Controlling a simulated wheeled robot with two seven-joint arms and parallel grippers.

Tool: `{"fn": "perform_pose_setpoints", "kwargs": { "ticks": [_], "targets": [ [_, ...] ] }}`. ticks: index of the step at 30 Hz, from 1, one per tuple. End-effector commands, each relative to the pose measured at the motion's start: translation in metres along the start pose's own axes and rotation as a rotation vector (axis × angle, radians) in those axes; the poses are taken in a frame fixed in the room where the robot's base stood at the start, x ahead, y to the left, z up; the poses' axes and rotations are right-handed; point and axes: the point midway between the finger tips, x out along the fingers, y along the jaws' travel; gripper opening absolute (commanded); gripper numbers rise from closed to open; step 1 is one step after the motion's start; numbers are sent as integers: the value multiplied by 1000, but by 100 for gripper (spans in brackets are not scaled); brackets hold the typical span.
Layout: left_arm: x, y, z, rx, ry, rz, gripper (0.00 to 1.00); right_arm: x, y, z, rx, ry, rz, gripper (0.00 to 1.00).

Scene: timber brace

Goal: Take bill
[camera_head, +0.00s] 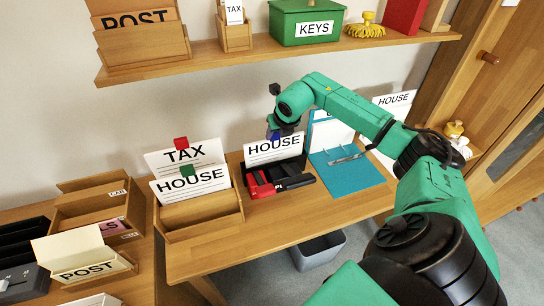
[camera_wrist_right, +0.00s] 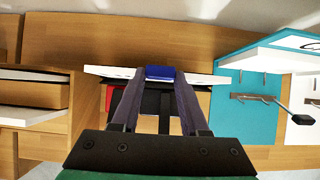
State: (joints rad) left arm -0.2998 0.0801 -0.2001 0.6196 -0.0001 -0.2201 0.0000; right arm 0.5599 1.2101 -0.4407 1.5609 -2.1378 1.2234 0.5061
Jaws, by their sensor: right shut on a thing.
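A white bill lettered HOUSE (camera_head: 262,152) stands upright at the back of a black holder on the table, and I cannot tell whether it touches the holder. A blue clip (camera_wrist_right: 160,73) sits at its top edge, between my fingertips. My right gripper (camera_head: 276,127) is above the bill, shut on the blue clip; it also shows in the right wrist view (camera_wrist_right: 160,85). In that view the bill is seen edge-on as a thin white strip (camera_wrist_right: 100,71). My left gripper is not in view.
A wooden holder (camera_head: 208,226) left of it bears TAX (camera_head: 165,160) and HOUSE (camera_head: 170,190) sheets with red and green clips. A turquoise binder (camera_head: 350,178) lies open at right. A shelf (camera_head: 200,58) with POST, TAX and KEYS boxes is above. A grey bin (camera_head: 318,252) is below.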

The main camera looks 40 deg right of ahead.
Motion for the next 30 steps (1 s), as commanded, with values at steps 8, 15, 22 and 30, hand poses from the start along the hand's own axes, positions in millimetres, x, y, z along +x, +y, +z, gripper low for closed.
{"fn": "perform_pose_setpoints", "kwargs": {
  "ticks": [8,15,22,30],
  "targets": [
    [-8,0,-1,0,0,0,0,-11,0,7,0,-2,0,0],
    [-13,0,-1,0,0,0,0,-18,0,12,0,-2,1,0],
    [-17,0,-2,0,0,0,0,-24,0,15,0,-3,1,0],
    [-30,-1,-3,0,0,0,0,-42,0,26,0,-2,1,0]
  ]
}}
